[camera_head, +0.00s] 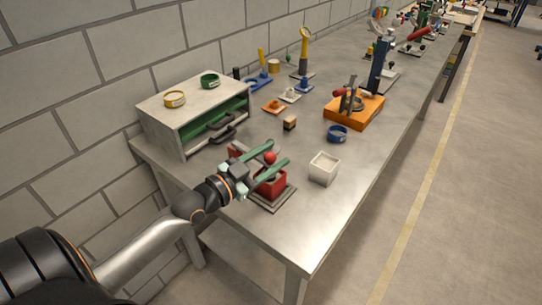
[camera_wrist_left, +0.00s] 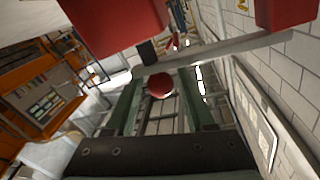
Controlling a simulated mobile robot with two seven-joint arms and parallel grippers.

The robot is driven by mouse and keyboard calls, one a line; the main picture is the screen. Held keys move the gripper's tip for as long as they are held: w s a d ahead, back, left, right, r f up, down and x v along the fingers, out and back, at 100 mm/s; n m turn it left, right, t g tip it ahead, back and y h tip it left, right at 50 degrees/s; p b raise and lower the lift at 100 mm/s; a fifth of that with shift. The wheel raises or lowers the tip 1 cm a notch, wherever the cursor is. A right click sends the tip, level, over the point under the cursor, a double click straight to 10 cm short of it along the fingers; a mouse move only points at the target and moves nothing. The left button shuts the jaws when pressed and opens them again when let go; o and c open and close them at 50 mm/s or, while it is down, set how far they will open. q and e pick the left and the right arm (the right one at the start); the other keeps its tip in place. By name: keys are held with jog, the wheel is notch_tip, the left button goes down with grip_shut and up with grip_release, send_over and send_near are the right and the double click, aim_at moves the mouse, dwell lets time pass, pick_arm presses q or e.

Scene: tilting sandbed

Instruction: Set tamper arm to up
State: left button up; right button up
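A device with a red block body (camera_head: 270,184) sits on a grey base plate (camera_head: 273,199) near the bench's front left. A red ball knob (camera_head: 270,157) shows just above the block; it also appears in the left wrist view (camera_wrist_left: 160,86). I take this for the tamper arm's knob, but its rod is mostly hidden, so its angle is unclear. My left gripper (camera_head: 279,152) is open, its green fingers on either side of the knob. In the wrist view (camera_wrist_left: 160,80), gaps show between the knob and both fingers. My right gripper is not in view.
A grey cabinet (camera_head: 159,117) stands left behind the gripper, against the block wall. A white open box (camera_head: 324,168) and a blue ring (camera_head: 338,133) are to the right. An orange fixture (camera_head: 354,112) stands farther back. The bench front right of the white box is clear.

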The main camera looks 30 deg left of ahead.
pick_arm(q)
grip_shut()
dwell(1.1)
